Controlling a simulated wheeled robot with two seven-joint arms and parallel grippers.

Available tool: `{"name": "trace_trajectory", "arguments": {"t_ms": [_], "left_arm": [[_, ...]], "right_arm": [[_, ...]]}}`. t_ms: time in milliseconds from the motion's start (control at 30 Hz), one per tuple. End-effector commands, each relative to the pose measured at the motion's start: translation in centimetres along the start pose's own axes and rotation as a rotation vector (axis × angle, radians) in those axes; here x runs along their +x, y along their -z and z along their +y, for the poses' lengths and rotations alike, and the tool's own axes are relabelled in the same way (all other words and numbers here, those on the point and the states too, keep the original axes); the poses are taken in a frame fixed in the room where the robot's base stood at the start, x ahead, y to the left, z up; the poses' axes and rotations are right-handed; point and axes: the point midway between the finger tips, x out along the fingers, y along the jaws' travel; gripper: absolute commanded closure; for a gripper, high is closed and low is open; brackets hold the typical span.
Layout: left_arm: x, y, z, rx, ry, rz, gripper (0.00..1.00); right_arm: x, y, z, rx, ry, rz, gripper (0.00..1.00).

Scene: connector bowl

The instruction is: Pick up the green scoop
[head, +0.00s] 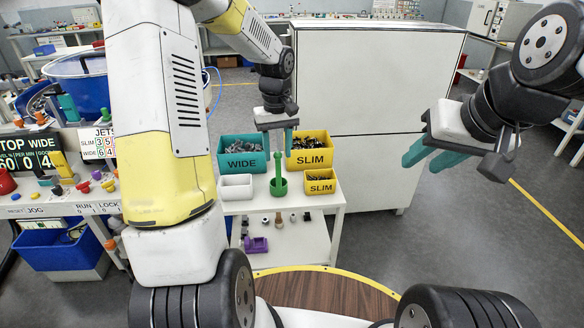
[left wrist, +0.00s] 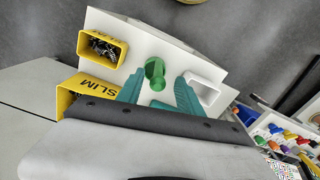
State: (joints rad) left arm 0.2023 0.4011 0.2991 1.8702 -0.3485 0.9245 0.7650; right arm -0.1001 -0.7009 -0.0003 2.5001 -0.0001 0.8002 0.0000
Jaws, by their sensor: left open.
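The green scoop (head: 278,182) stands upright on the white cart top, its handle pointing up between the bins. In the left wrist view the scoop (left wrist: 155,70) shows from above, between the two teal fingers. My left gripper (head: 277,154) is open and points down, its fingertips just above or around the handle top. Contact with the scoop cannot be told. My right gripper (head: 427,162) is open and empty, off to the right in the air, away from the cart.
A teal WIDE bin (head: 242,163) and a yellow SLIM bin (head: 311,160) stand behind the scoop. A white tray (head: 236,193) is at its left and a small yellow SLIM bin (head: 320,187) at its right. A white cabinet (head: 370,100) rises behind the cart.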

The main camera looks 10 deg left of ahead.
Motion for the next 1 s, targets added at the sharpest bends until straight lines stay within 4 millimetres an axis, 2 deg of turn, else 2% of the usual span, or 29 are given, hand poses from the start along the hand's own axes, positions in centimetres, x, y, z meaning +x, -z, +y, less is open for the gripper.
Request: {"name": "trace_trajectory", "arguments": {"t_ms": [467,733,967,1000], "left_arm": [[4.0,0.2,0.1,-0.002,0.001,-0.006,0.57],[7.8,0.3,0.2,-0.002,0.002,-0.007,0.57],[8.1,0.4,0.2,-0.003,0.001,-0.004,0.57],[8.1,0.4,0.2,-0.002,0.001,-0.004,0.61]], "right_arm": [[0.0,0.0,0.0,0.000,0.000,-0.001,0.64],[0.0,0.0,0.0,0.000,0.000,-0.001,0.64],[0.0,0.0,0.0,0.000,0.000,-0.001,0.64],[0.0,0.0,0.0,0.000,0.000,-0.001,0.64]]}}
